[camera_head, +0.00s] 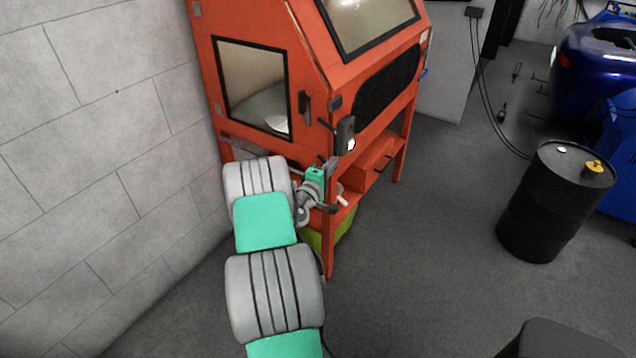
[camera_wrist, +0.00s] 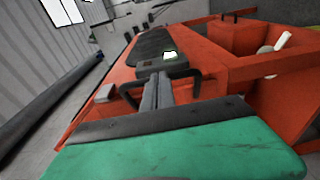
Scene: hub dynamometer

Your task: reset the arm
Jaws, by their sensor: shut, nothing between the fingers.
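My arm, grey and teal, reaches forward from the bottom of the head view toward an orange cabinet (camera_head: 297,75). My gripper (camera_head: 334,165) is at the cabinet's near front corner, below a small dark fitting (camera_head: 346,133) with a white spot. In the wrist view my gripper (camera_wrist: 160,82) is shut, its dark fingers together with nothing visible between them. The fingertips point at the orange cabinet (camera_wrist: 212,55), close to a dark fitting with a lit face (camera_wrist: 168,59). I cannot tell whether they touch it.
A black barrel (camera_head: 553,205) with a yellow cap stands on the right, near a dark blue car (camera_head: 597,80). A block wall (camera_head: 85,130) runs along the left. The grey floor (camera_head: 430,240) between cabinet and barrel is clear. A green bin (camera_head: 343,228) sits under the cabinet.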

